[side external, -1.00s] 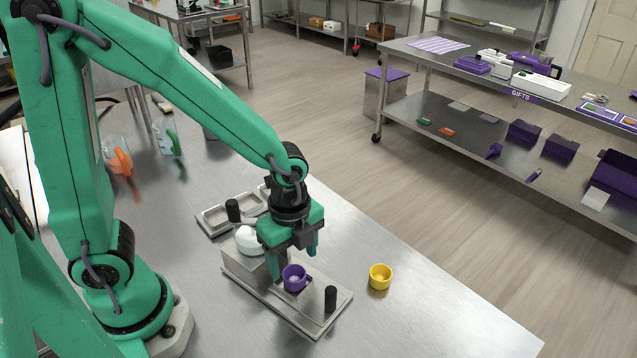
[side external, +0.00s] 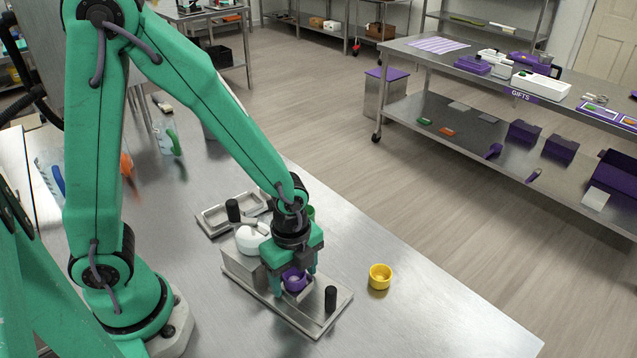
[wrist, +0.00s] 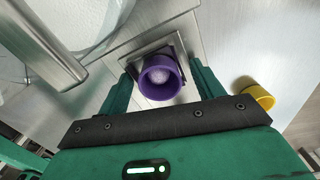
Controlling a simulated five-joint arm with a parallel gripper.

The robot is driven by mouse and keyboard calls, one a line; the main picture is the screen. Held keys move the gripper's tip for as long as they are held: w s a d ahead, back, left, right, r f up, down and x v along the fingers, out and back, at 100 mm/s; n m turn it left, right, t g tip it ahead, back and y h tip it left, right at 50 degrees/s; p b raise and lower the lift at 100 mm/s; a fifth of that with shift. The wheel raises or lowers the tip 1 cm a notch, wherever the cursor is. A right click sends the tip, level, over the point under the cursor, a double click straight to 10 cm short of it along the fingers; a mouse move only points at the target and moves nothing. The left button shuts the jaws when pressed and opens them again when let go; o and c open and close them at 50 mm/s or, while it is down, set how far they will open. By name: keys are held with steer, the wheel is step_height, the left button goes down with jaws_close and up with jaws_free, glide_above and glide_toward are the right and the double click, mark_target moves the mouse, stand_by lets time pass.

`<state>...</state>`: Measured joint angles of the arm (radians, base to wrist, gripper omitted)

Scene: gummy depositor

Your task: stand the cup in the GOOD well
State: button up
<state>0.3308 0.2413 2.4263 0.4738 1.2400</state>
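A purple cup (side external: 295,279) with something pale inside sits at a square, dark-rimmed well (wrist: 178,50) on the metal depositor base (side external: 318,297). It also shows in the wrist view (wrist: 160,78), mouth toward the camera. I cannot tell how deep it sits or whether it leans slightly. My gripper (side external: 294,279) is low over the base, one finger on each side of the cup. In the wrist view my gripper (wrist: 163,82) is open, with gaps between both fingers and the cup. No GOOD label is readable.
A yellow cup (side external: 380,276) stands on the bench to the right of the base. A white round part (side external: 249,240) and black posts (side external: 331,298) rise close to my gripper. A metal tray (side external: 212,221) lies behind. The bench front right is clear.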

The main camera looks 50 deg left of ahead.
steer(key=c, duration=0.7)
steer(key=o, duration=0.8)
steer(key=shift+r, duration=0.4)
steer(key=c, duration=0.8)
steer(key=o, duration=0.8)
steer(key=shift+r, duration=0.4)
steer(key=shift+c, duration=0.5)
steer(key=c, duration=1.2)
